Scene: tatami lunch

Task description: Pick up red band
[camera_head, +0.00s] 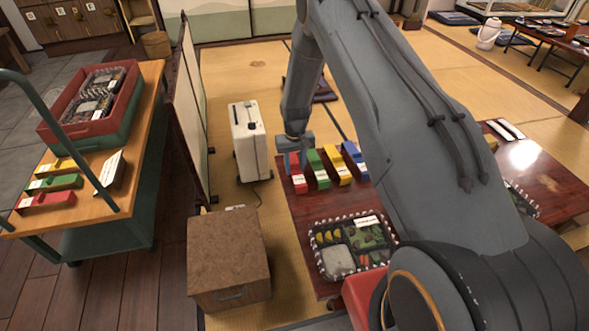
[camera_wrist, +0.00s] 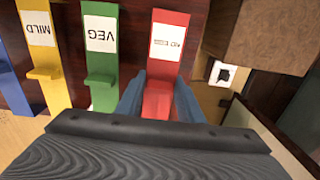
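A red band (camera_head: 299,187) with a white label lies at the left end of a row on the dark red low table (camera_head: 299,217). In the wrist view, the red band (camera_wrist: 163,68) is straight ahead of my gripper (camera_wrist: 160,85), its lower part between the two blue-grey fingers. My gripper (camera_head: 291,160) points down at the band in the head view. The fingers look open, one along each side of the band. Any contact is too small to tell. Another red band (camera_head: 42,203) lies on the wooden cart at the left.
Green (camera_head: 318,170), yellow (camera_head: 338,168) and blue (camera_head: 355,161) bands stand in the row to the right. A filled lunch box (camera_head: 314,242) sits on the table's near part. A brown box (camera_head: 227,250) and a white case (camera_head: 250,140) stand left of the table.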

